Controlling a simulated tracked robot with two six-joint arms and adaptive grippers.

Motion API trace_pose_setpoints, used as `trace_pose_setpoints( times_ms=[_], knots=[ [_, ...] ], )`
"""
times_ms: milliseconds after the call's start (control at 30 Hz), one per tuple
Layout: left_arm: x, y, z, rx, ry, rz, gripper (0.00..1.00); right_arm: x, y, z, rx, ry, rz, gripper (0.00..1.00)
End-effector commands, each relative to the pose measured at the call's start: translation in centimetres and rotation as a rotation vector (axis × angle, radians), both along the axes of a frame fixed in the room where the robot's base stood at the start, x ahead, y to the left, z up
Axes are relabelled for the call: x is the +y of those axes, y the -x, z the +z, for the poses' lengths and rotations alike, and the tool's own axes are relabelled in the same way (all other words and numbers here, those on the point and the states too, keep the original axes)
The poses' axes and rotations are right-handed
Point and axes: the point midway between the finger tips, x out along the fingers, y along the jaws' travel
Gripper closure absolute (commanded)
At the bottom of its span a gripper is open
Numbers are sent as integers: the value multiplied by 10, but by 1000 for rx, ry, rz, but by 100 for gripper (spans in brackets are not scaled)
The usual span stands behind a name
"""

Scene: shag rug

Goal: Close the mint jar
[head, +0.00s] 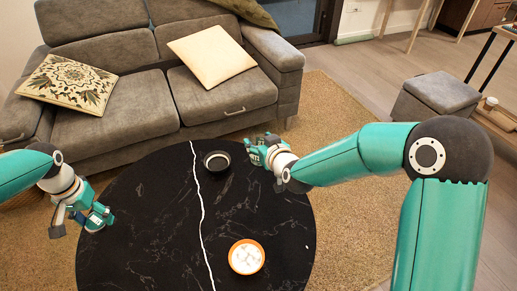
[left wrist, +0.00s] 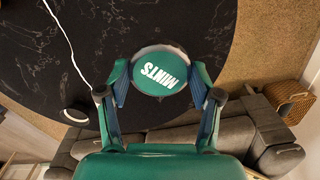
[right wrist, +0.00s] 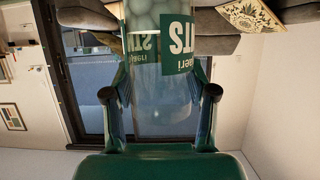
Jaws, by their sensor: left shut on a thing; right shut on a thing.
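The mint lid (left wrist: 160,72) is a round disc with a green top reading MINTS and a pale rim. My left gripper (head: 92,217) is shut on it, over the table's left edge in the head view. The glass mint jar (right wrist: 162,85) has a green label, with white mints at the top of the right wrist view and clear glass nearer the gripper. My right gripper (head: 266,151) is shut around the jar's side, by the table's far right edge. The jar and lid are well apart. The jar's mouth is hidden.
A black marble table (head: 150,240) with a white vein lies below. An orange-rimmed bowl (head: 246,257) with white contents stands at its front right. A small dark round container (head: 217,161) is near the far edge. A grey sofa (head: 130,105) stands behind. The table's middle is clear.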

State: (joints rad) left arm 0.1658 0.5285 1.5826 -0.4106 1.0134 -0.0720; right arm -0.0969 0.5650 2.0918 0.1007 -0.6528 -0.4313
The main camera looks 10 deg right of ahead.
Motion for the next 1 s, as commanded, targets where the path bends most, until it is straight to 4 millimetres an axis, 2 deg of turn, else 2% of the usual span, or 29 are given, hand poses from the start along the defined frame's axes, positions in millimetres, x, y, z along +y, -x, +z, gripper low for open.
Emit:
trace_pose_setpoints(
  times_ms=[333, 367, 667, 1000],
  knots=[
    [0, 0, 0, 0, 0, -1, 64, 0, -1, 3, -4, 0, -1, 95],
    [0, 0, 0, 0, 0, -1, 64, 0, -1, 3, -4, 0, -1, 48],
    [0, 0, 0, 0, 0, -1, 64, -1, -1, 3, -4, 0, -2, 98],
    [-3, -1, 1, -2, 0, -7, 64, -3, -1, 1, -4, 0, -5, 100]
  ],
)
